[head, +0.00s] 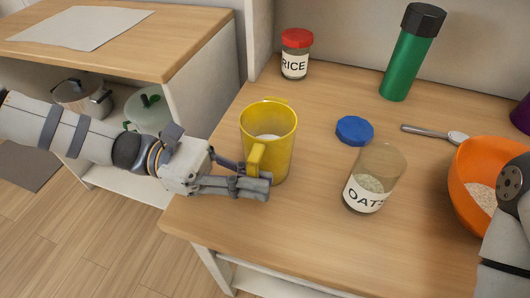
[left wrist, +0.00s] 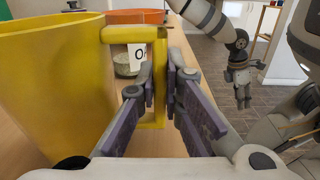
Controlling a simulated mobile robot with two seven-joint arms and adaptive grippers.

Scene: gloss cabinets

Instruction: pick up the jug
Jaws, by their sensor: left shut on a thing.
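The yellow jug (head: 270,128) stands upright near the left edge of the wooden counter, with something pale inside. Its handle (head: 256,158) faces my left arm's side and the front. My left gripper (head: 258,184) is shut on the handle; in the left wrist view the jug (left wrist: 50,85) is at the left and the handle (left wrist: 160,75) is between the fingers. I cannot tell any gap between jug and counter. My right gripper (left wrist: 240,92) shows small in the left wrist view, apart from the jug; its fingers are too small to judge.
An open oats jar (head: 376,178) stands right of the jug, with a blue lid (head: 354,130) behind it. A rice jar (head: 296,54), green flask (head: 411,55), spoon (head: 436,133) and orange bowl (head: 482,165) are further off. A lower cabinet (head: 200,95) is at left.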

